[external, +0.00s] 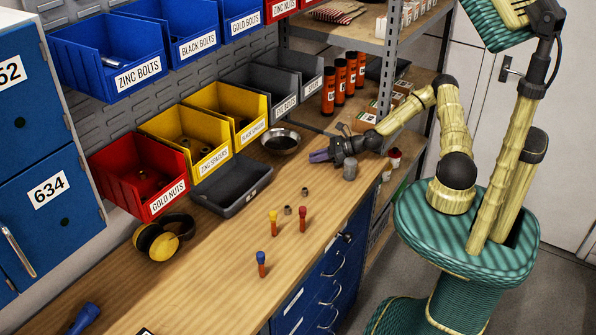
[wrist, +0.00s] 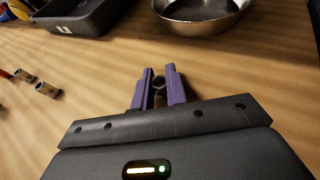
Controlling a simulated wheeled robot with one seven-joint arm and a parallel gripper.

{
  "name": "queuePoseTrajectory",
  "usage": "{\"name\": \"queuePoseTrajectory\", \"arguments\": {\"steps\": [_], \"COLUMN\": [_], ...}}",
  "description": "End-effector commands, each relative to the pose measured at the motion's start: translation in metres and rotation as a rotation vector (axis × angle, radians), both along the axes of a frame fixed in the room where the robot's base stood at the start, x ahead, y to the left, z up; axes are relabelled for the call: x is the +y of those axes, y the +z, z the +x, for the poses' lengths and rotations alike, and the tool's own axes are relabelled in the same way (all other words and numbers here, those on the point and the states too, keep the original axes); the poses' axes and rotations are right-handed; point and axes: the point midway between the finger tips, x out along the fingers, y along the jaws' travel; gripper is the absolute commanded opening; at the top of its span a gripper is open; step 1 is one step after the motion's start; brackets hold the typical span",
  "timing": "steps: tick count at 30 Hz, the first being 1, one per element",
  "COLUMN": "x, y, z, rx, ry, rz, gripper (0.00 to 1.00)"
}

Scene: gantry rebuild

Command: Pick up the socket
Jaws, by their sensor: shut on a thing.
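My gripper (external: 318,156) is low over the wooden bench, near its right end. In the wrist view its two purple fingers (wrist: 159,77) are closed on a small metal socket (wrist: 159,86), with its round open end showing between them. The fingers hide most of this socket, and I cannot tell whether it touches the bench. Two similar small metal pieces stand apart on the bench: one (external: 288,210) and another (external: 304,191). They also show at the left of the wrist view, one (wrist: 25,75) and the other (wrist: 47,90).
A metal bowl (external: 281,151) and a dark tray (external: 231,203) lie beyond my gripper. A grey cylinder (external: 349,170) stands close beside it. Red-, yellow- and blue-topped pieces (external: 302,218) stand nearer the front. Labelled bins line the back. Ear defenders (external: 164,238) lie left.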

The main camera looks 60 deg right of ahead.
Motion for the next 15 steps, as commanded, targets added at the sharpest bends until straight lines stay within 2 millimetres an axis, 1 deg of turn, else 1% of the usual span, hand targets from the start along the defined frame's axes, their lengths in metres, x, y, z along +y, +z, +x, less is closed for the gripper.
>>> {"name": "queuePoseTrajectory", "arguments": {"steps": [5,8,15], "x": [-0.001,-0.001,-0.001], "y": [0.011,0.025,0.073], "z": [0.000,0.000,0.000], "rx": [-0.002,-0.004,-0.003], "ry": [0.000,0.000,0.000], "rz": [-0.001,-0.003,-0.003], "gripper": [0.00,0.00,0.00]}}
